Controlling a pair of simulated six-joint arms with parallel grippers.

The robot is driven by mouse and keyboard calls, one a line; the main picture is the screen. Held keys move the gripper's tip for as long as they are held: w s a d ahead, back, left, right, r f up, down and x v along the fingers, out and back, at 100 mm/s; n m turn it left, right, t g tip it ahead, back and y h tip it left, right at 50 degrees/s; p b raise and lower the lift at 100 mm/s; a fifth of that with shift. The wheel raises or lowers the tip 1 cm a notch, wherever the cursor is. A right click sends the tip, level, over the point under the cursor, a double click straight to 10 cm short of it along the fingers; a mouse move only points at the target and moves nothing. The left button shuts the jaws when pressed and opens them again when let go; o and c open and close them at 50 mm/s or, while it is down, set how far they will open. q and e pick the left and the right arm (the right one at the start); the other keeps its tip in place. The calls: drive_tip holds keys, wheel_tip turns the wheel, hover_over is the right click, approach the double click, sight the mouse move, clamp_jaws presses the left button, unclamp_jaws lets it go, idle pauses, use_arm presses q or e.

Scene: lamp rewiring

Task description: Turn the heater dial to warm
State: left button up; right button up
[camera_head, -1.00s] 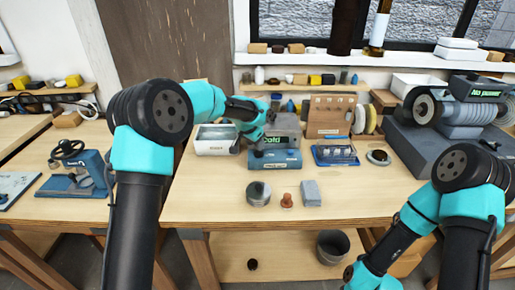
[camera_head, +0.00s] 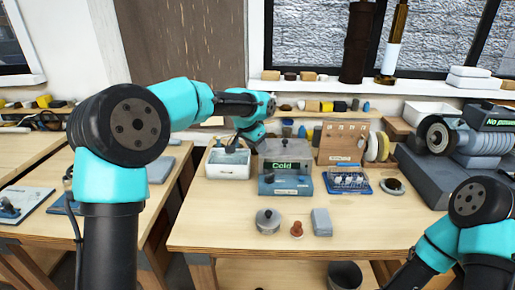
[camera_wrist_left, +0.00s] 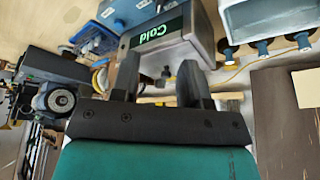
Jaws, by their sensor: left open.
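The heater (camera_head: 285,155) is a grey box with a dark display reading "Cold" in green. It stands at the back middle of the bench, behind a low blue unit (camera_head: 286,186) with a small dark knob. The heater also shows in the wrist view (camera_wrist_left: 180,45), display upside down. A small dark knob-like part (camera_wrist_left: 165,74) shows there between the fingers; whether it is the dial I cannot tell. My left gripper (camera_head: 236,143) is open and empty, above the white bin to the left of the heater; its two fingers show in the wrist view (camera_wrist_left: 160,72). My right gripper is out of view.
The white bin (camera_head: 228,172) stands left of the heater. To the right are a pegboard stand (camera_head: 342,142), a blue rack (camera_head: 348,182) and a grinder (camera_head: 470,145). A lidded tin (camera_head: 268,221), a brown piece (camera_head: 297,229) and a grey block (camera_head: 321,222) stand in front.

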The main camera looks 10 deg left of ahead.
use_arm(q)
drive_tip(key=shift+d, duration=0.1)
drive_tip(key=c, duration=0.3)
drive_tip(key=shift+d+f+n, duration=0.35)
drive_tip(key=shift+d+n, duration=0.1)
drive_tip(key=shift+n, duration=0.15)
drive_tip(key=shift+c, duration=1.4)
drive_tip(key=d+n, duration=0.1)
drive_tip(key=n, duration=0.1)
drive_tip(key=d+f+n+y, duration=0.1)
drive_tip(key=n, duration=0.1)
drive_tip(key=d+f+n+g+y, duration=0.1)
drive_tip(key=d+n, duration=0.1)
drive_tip(key=shift+s+f, duration=0.25)
clamp_jaws()
drive_tip(key=d+f+n+y, duration=0.2)
drive_tip(key=d+n+y, duration=0.2)
drive_tip(key=d+n, duration=0.3)
drive_tip(key=shift+s+f+n, duration=0.25)
drive_tip(key=shift+s+n, duration=0.1)
drive_tip(key=shift+n, duration=1.55)
